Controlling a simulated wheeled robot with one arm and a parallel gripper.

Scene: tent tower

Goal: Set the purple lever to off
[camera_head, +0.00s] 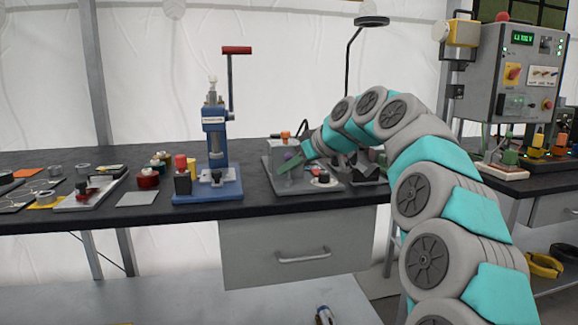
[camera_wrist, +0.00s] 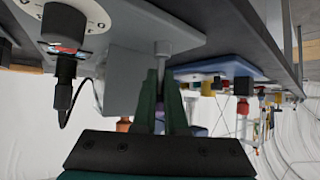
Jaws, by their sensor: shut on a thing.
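The purple lever (camera_head: 291,156) stands on a grey device (camera_head: 270,179) at the right part of the dark bench. My gripper (camera_head: 284,167) reaches it from the right, with its green fingers against it. In the wrist view, which looks upside down, the green fingers (camera_wrist: 164,92) are closed around a thin grey stem coming from the grey housing. A bit of purple (camera_wrist: 192,112) shows behind the fingers; most of the lever is hidden by them. Any on or off marking beside the lever is not readable.
On the device are an orange knob (camera_head: 285,135) and a white dial with a black knob (camera_head: 323,180). A blue press (camera_head: 214,165) with a red handle stands to the left. A control box (camera_head: 515,75) is at the right. A lamp (camera_head: 371,22) rises behind my arm.

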